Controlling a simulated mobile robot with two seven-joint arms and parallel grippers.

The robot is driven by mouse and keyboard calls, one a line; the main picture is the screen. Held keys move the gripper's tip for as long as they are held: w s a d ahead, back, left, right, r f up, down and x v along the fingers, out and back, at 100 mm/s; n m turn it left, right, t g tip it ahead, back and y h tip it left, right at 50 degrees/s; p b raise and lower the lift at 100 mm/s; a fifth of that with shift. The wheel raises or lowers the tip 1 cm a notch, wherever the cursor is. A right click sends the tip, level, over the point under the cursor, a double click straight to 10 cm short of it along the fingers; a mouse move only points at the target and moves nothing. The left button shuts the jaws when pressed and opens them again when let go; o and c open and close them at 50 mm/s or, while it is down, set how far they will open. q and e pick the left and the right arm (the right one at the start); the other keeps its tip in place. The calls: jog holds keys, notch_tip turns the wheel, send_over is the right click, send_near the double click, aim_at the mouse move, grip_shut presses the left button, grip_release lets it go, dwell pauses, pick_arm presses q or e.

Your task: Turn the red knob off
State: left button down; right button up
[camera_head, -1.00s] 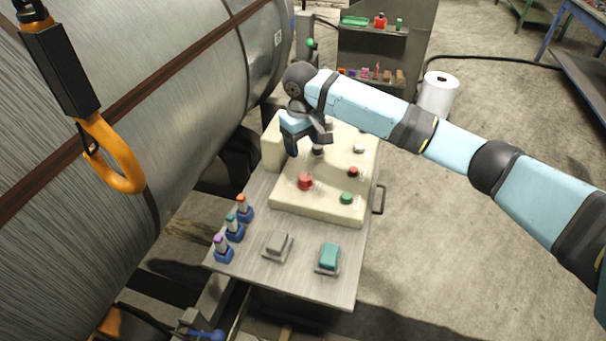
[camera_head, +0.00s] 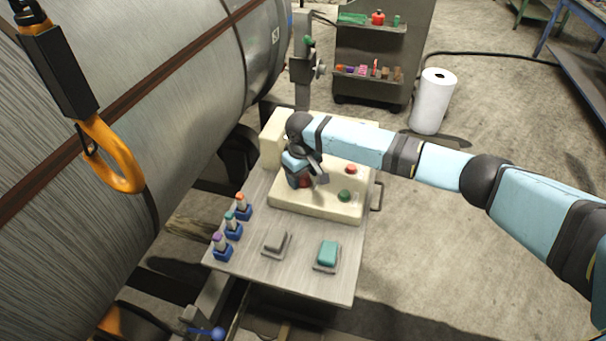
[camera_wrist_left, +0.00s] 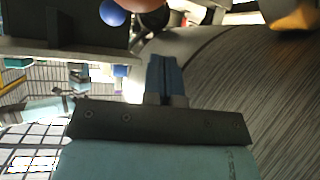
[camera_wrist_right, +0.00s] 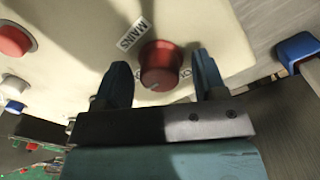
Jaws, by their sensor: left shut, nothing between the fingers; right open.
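The red knob (camera_wrist_right: 160,66) sits on a cream control box (camera_head: 335,207), below a label reading MAINS in the right wrist view. In the head view a bit of red at the fingers of my right gripper (camera_head: 306,184) is the knob, mostly hidden. My right gripper (camera_wrist_right: 163,80) is open, with one finger on each side of the knob. I cannot tell whether the fingers touch it. My left gripper (camera_wrist_left: 165,75) is shut and empty, in front of a grey ridged surface; it is not in the head view.
A red button (camera_head: 351,169) and a green button (camera_head: 344,196) are on the box. A teal switch (camera_head: 328,254), a grey switch (camera_head: 277,243) and several blue-based plugs (camera_head: 233,228) are on the panel. A large metal cylinder (camera_head: 140,110) stands left, with an orange hook (camera_head: 115,160).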

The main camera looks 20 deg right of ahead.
jog(key=c, duration=0.9)
jog(key=shift+c, duration=0.2)
jog(key=shift+r, duration=0.1)
